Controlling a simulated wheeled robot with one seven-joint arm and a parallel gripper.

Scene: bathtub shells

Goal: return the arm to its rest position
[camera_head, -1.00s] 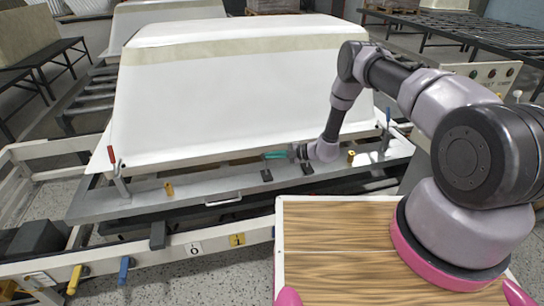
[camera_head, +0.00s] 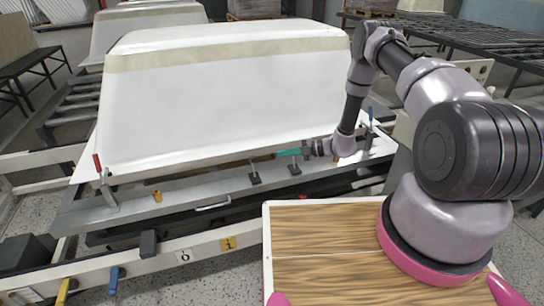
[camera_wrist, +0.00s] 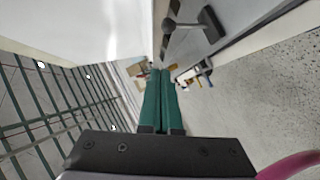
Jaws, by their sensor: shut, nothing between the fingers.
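My arm reaches from its base at the right over to the front edge of the white bathtub shell (camera_head: 220,90). My gripper (camera_head: 278,154) has green fingers and points left, just above the grey metal frame (camera_head: 130,205) that bears the shell. In the wrist view the green fingers (camera_wrist: 160,85) lie side by side, closed together, with nothing held. The shell's white wall also shows in the wrist view (camera_wrist: 110,30), close to the fingers.
A black clamp (camera_head: 294,166) is just below my gripper. My wooden deck (camera_head: 325,230) is clear.

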